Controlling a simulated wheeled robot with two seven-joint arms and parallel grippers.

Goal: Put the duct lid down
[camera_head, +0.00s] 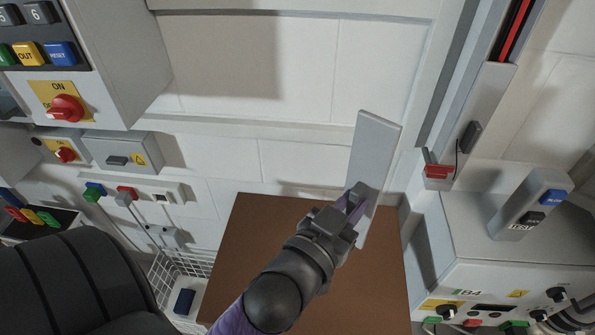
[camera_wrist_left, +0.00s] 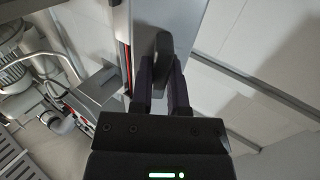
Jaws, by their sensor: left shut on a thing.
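The duct lid (camera_head: 376,150) is a long, flat, light grey panel, held up steeply tilted above the far right part of a brown tabletop (camera_head: 260,235). I cannot tell whether its lower end touches anything. My left gripper (camera_head: 357,196) is shut on the lid from the near side. In the left wrist view, the gripper fingers (camera_wrist_left: 165,88) close around a dark handle (camera_wrist_left: 162,58) on the lid's grey face (camera_wrist_left: 180,18). My right gripper is in neither view.
An open wall duct with a red strip (camera_head: 513,30) runs at the upper right. A grey control cabinet (camera_head: 480,225) stands right of the tabletop. A white wire basket (camera_head: 170,275) holding a dark blue item stands left. The visible tabletop is bare beside my arm.

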